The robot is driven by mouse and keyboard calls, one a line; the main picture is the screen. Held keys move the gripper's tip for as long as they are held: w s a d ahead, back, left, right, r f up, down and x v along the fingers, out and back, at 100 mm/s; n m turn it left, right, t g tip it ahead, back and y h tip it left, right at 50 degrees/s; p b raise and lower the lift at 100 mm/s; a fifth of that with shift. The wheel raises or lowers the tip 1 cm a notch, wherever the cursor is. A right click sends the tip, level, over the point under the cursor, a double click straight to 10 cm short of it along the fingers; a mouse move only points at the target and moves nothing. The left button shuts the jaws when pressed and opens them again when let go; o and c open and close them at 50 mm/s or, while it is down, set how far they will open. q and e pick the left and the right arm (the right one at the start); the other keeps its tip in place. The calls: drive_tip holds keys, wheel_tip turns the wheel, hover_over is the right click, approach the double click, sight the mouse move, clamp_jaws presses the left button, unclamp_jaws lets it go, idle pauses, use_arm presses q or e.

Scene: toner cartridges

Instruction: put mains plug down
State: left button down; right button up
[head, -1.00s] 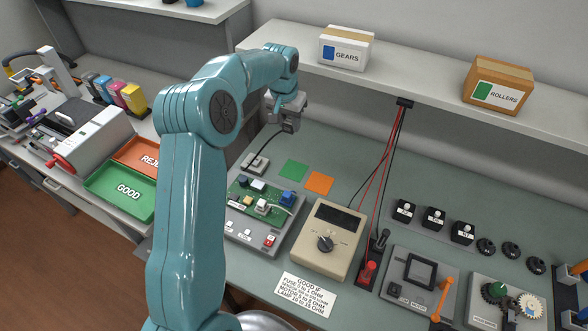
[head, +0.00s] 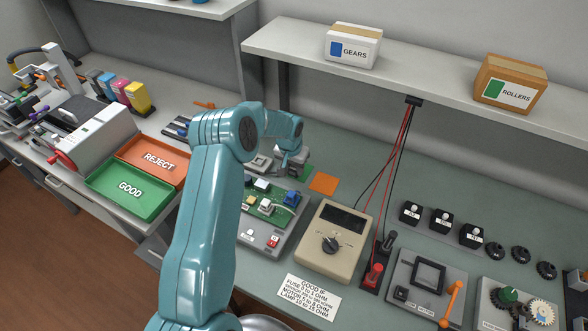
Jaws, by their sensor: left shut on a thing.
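My left gripper (head: 290,168) is low over the bench, just behind the board unit, beside the green square (head: 307,172) and partly over it. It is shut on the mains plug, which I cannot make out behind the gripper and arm. A small grey socket block (head: 260,161) stands just left of the gripper, partly hidden by my arm. I cannot tell whether the plug touches the bench. My right gripper is not in view.
The board unit (head: 262,235) is in front of the gripper. An orange square (head: 324,184) lies to its right, and a beige meter (head: 331,241) stands nearer. A shelf (head: 300,52) overhangs the back. Bare bench lies right of the orange square.

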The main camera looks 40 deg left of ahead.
use_arm(q)
drive_tip(key=shift+f, duration=0.1)
drive_tip(key=shift+f, duration=0.2)
drive_tip(key=c, duration=0.7)
unclamp_jaws()
drive_tip(key=shift+c, duration=0.2)
drive_tip(key=shift+r, duration=0.1)
